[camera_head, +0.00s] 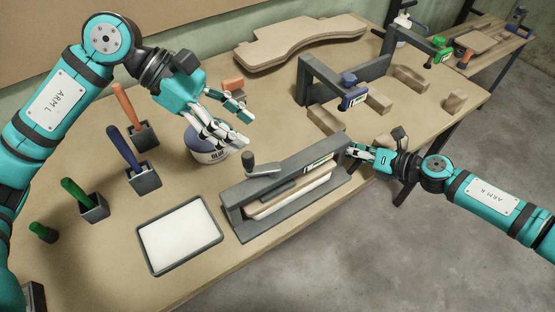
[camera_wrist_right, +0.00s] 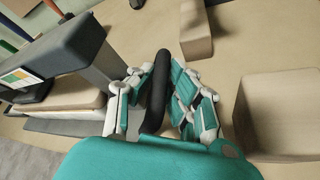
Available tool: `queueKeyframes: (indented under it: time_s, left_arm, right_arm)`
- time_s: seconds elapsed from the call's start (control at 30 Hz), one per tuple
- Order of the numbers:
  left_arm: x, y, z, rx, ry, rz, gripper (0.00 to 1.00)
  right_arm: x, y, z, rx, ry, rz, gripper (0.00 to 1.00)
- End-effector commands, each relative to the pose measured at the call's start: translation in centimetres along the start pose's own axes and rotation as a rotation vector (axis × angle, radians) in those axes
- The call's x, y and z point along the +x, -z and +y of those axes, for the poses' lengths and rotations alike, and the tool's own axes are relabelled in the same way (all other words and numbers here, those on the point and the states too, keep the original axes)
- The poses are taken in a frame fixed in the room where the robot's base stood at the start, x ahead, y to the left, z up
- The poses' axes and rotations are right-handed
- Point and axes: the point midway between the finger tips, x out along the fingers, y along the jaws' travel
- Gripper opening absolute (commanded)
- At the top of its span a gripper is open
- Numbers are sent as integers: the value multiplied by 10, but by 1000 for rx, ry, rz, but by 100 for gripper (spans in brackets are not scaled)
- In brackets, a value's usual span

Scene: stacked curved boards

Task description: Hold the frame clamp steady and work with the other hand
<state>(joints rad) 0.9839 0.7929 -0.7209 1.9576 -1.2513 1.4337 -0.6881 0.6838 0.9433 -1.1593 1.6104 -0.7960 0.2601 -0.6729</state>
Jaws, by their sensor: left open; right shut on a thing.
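The grey frame clamp (camera_head: 236,225) lies on the bench in the middle of the head view, around pale curved boards (camera_head: 290,196). It also shows at the left of the right wrist view (camera_wrist_right: 78,45). My right gripper (camera_head: 354,152) is at its right end. In the right wrist view its fingers (camera_wrist_right: 160,85) are shut on a black handle bar (camera_wrist_right: 156,100) beside the clamp frame. My left gripper (camera_head: 244,126) is open and empty above and beside the pot (camera_head: 207,154), which it partly hides. Whether it touches the pot I cannot tell.
A tray (camera_head: 151,255) with a white sheet or filling lies at the front. Holders with orange, blue (camera_head: 122,147) and green handles stand at left. Large curved boards (camera_head: 300,46) lie at the back. Another grey frame (camera_head: 318,72) and wooden blocks (camera_head: 411,79) stand right.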

Motion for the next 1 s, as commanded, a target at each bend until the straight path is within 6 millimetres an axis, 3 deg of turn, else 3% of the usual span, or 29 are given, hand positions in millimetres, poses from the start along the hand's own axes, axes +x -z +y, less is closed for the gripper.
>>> queueKeyframes:
  time_s: [0.5, 0.87, 0.9, 1.0]
  left_arm:
    - [-35, -40, 0, 2, -1, -1, 46]
    - [-40, -45, 0, -1, 1, -1, 46]
    - [-40, -45, 0, -1, 1, -1, 46]
    - [-40, -45, 0, 0, 1, -1, 46]
  right_arm:
    - [0, -2, 0, -2, 0, -4, 0]
    - [0, -2, 0, -2, 0, -4, 0]
    - [0, -2, 0, -2, 0, -4, 17]
    - [0, -2, 0, -2, 0, -3, 30]
